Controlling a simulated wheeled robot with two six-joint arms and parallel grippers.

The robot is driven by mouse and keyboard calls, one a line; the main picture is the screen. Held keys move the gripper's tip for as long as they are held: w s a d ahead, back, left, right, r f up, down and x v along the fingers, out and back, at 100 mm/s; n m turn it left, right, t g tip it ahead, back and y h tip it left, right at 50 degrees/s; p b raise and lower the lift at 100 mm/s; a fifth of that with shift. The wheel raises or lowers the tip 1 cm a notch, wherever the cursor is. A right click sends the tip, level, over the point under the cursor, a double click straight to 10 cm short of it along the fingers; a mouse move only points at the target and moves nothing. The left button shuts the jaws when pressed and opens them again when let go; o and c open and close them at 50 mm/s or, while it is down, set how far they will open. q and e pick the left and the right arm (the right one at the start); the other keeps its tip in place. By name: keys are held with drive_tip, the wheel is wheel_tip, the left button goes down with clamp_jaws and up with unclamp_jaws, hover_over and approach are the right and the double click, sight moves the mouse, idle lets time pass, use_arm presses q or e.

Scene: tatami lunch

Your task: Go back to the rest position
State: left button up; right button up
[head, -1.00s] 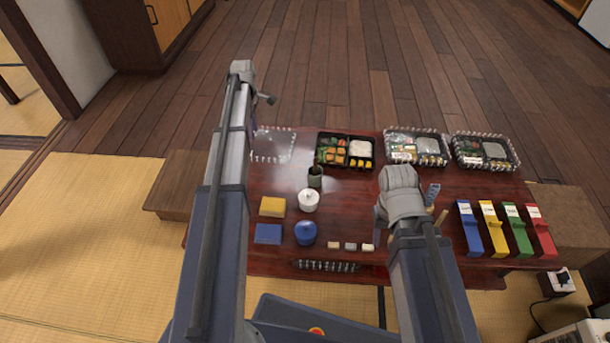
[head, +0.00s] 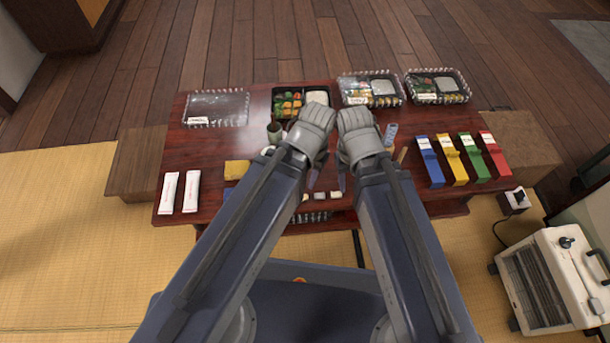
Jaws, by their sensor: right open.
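My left gripper (head: 312,180) and my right gripper (head: 352,180) are side by side over the front middle of the low red-brown table (head: 225,150). The wrists hide most of the fingers. The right gripper is open, and I see nothing held in it. I cannot tell whether the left jaws are open. Both forearms come up from the bottom of the head view, close together and nearly mirrored.
Lunch boxes (head: 437,87) stand along the table's far edge, with a clear empty-looking tray (head: 216,108) at left. Colored boxes (head: 453,160) stand at right, white packets (head: 192,191) at left. A dark green cup (head: 275,134) is near my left wrist. A heater (head: 552,280) stands lower right.

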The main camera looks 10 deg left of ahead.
use_arm(q)
wheel_tip(320, 180, up, 38)
drive_tip(key=p, duration=3.8)
drive_tip(key=shift+r+p, duration=0.25)
drive_tip(key=shift+p, duration=0.05)
use_arm(e)
wheel_tip(320, 180, up, 38)
drive_tip(key=shift+r, duration=0.25)
